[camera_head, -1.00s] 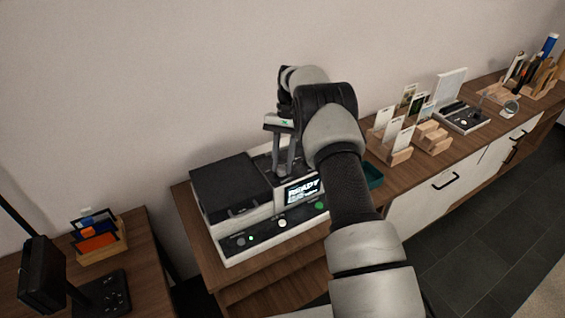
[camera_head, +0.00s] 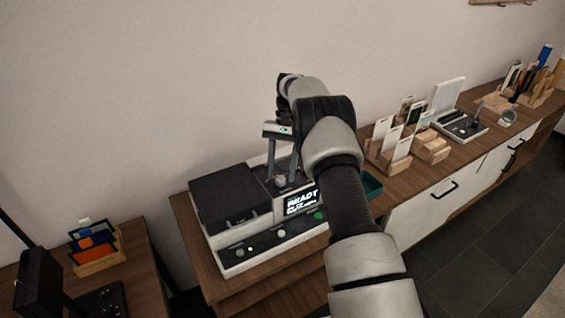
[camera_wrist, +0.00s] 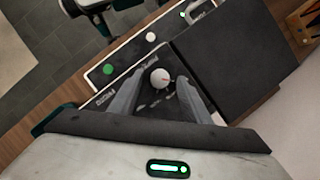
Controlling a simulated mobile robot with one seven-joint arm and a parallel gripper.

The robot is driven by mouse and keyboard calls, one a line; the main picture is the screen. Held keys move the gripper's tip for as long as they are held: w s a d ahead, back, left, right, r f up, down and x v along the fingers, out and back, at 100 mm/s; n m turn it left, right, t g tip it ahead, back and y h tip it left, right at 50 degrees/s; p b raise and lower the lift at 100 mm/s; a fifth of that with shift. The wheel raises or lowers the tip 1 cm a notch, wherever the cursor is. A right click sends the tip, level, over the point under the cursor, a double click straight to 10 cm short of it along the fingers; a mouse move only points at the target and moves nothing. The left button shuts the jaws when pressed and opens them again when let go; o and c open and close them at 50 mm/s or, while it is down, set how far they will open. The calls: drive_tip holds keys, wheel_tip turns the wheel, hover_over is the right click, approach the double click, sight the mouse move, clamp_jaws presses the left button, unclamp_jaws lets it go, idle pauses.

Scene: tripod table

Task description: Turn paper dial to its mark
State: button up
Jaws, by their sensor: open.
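The paper dial is a small pale round knob (camera_wrist: 160,77) on the dark top panel of the printer-like machine. In the head view the knob (camera_head: 281,181) shows just below my gripper (camera_head: 284,172). In the wrist view my gripper (camera_wrist: 155,88) is open, with one finger on each side of the knob and a gap visible on both sides. The dial's mark is too small to make out. The machine (camera_head: 233,259) has a black lid and a lit screen (camera_head: 302,201) reading READY.
The machine's front strip carries a green button (camera_head: 319,215) and pale knobs. A teal tray (camera_head: 371,186) sits at the machine's right. Wooden card holders (camera_head: 390,158) stand farther right on the counter. A wall is close behind.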

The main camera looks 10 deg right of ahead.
drive_tip(key=p+v, duration=0.1)
drive_tip(key=v, duration=0.4)
drive_tip(key=shift+r, duration=0.15)
drive_tip(key=shift+w+d+r+p, duration=0.15)
drive_tip(key=shift+w+r+p, duration=0.1)
drive_tip(key=shift+r+p, duration=0.45)
wheel_tip(320, 180, up, 15)
drive_tip(key=s+n+t, duration=0.1)
drive_tip(key=t, duration=0.1)
drive_tip(key=s+a+r+n+t+h, duration=0.1)
drive_tip(key=s+r+t, duration=0.2)
drive_tip(key=s+r, duration=0.75)
drive_tip(key=s+r+n+t, duration=0.2)
drive_tip(key=s+r, duration=0.1)
drive_tip(key=s, duration=1.1)
drive_tip(key=s+f+t, duration=0.1)
drive_tip(key=s+f, duration=0.2)
drive_tip(key=s, duration=0.3)
drive_tip(key=s+f+n+t+h, duration=0.1)
drive_tip(key=s+f, duration=0.2)
drive_tip(key=s, duration=0.3)
drive_tip(key=shift+a+f+t, duration=0.3)
drive_tip(key=shift+a+f, duration=0.05)
drive_tip(key=shift+f, duration=0.05)
